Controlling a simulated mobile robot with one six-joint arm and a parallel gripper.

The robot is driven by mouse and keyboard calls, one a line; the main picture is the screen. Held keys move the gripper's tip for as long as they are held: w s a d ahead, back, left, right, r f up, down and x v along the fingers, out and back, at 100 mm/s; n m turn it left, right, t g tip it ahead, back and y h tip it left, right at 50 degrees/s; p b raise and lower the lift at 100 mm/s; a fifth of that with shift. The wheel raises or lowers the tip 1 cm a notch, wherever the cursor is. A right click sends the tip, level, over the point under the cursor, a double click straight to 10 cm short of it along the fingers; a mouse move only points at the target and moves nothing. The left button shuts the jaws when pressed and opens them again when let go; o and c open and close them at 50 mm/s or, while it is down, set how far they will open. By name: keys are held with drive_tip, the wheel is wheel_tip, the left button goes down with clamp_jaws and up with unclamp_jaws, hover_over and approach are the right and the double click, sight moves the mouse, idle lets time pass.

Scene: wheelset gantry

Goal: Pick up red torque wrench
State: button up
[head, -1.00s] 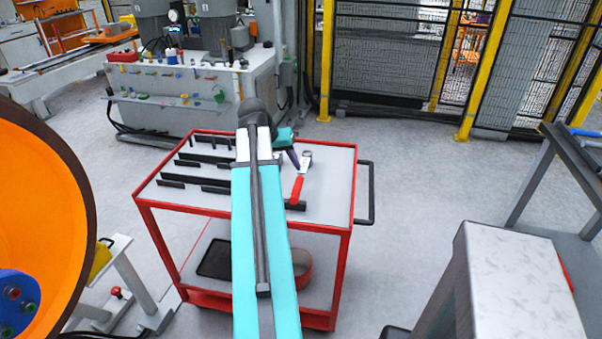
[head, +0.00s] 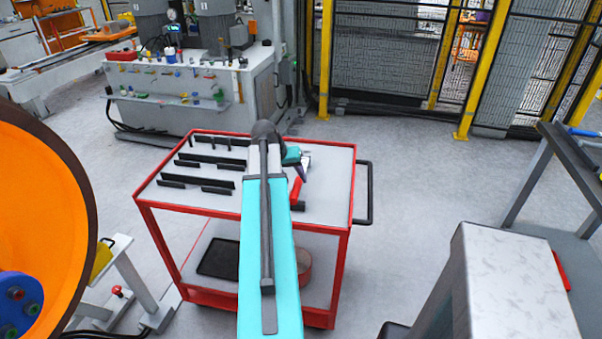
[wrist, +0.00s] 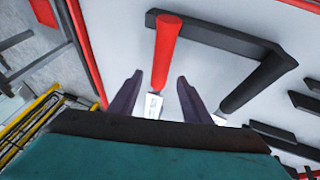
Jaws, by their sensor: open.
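The red torque wrench shows its red handle (wrist: 165,52) in the wrist view, lying on the grey top of the red cart (head: 326,215). A short silver part of it shows below the handle. My gripper (wrist: 157,92) is open, with its two dark fingers on either side of the wrench's lower handle and silver part. I cannot tell whether they touch it. In the head view the red handle (head: 296,190) is partly hidden by my arm, and my gripper (head: 299,170) is only partly visible.
A black-handled tool (wrist: 255,82) lies just right of the fingers in the wrist view. A black bar (wrist: 222,36) lies close by the red handle's end. Several black holders (head: 198,181) stand on the cart's left side. A black cart handle (head: 367,192) sticks out at right.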

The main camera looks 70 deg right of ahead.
sight(297, 181)
idle(0.3)
drive_tip(key=shift+p+x, duration=1.1)
drive_tip(key=shift+x, duration=1.55)
clamp_jaws()
drive_tip(key=shift+r, duration=0.2)
drive_tip(key=shift+r+b, duration=0.85)
drive_tip(key=shift+r, duration=0.8)
drive_tip(key=s+a+b, duration=0.1)
drive_tip(key=a, duration=0.2)
drive_tip(key=s+a, duration=0.2)
drive_tip(key=a, duration=0.1)
drive_tip(key=s+a+b, duration=0.1)
drive_tip(key=a, duration=0.3)
drive_tip(key=shift+s+r+b, duration=0.35)
drive_tip(key=shift+r, duration=0.05)
drive_tip(key=shift+d+f+b, duration=0.1)
drive_tip(key=shift+b, duration=0.95)
